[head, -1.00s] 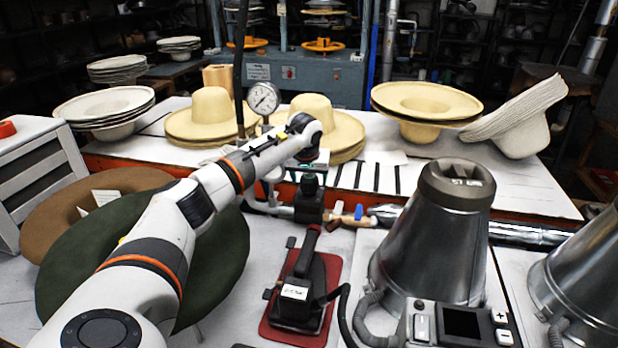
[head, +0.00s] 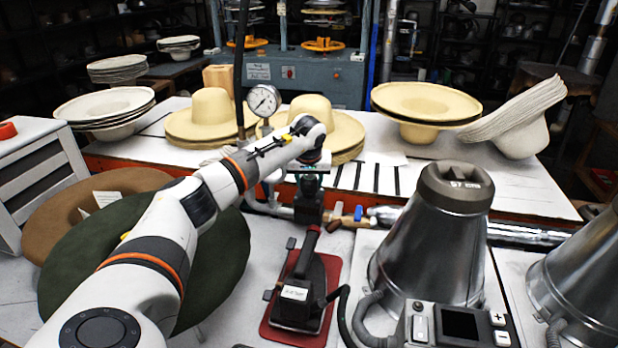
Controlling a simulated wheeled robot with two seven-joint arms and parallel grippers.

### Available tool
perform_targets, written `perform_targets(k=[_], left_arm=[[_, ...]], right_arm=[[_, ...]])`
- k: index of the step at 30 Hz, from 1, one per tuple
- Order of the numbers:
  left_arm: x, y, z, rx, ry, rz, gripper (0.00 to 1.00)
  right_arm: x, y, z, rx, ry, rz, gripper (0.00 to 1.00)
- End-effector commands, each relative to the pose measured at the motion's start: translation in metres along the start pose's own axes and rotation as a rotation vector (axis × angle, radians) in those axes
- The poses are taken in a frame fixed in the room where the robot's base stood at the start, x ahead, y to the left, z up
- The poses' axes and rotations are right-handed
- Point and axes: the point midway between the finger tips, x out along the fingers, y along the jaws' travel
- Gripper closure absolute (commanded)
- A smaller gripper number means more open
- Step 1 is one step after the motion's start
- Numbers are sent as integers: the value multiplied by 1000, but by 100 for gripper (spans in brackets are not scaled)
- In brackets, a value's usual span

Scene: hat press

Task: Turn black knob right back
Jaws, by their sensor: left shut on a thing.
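The black knob (head: 308,184) sits upright on top of a dark valve block on the pipe below the pressure gauge (head: 263,100). My left arm reaches in from the left, and its gripper (head: 309,169) points down at the knob from above. The gripper is shut on the knob; the wrist partly hides the fingers and the knob's top. My right gripper is not in view.
A blue-handled valve (head: 358,213) lies just right of the knob. An iron (head: 303,285) rests on a red pad in front. A metal cone steamer (head: 435,240) stands at right. Straw hats (head: 212,115) are behind; a green felt hat (head: 215,265) lies under my arm.

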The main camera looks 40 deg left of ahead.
Motion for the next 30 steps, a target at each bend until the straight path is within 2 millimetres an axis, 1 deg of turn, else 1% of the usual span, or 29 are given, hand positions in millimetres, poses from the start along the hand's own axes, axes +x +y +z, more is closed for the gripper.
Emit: perform_targets(k=[1, 6, 16, 23, 30], left_arm=[[-4, 0, 2, -30, -1, 13, 76], [-4, -2, 3, -162, -3, 67, 76], [-3, -4, 3, -453, -3, 187, 76], [-1, -5, 3, -657, -4, 271, 76], [2, -6, 4, -859, -5, 352, 76]], right_arm=[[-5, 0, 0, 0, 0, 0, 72], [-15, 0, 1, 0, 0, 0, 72], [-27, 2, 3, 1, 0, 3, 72], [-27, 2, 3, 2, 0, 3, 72], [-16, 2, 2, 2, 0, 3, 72]])
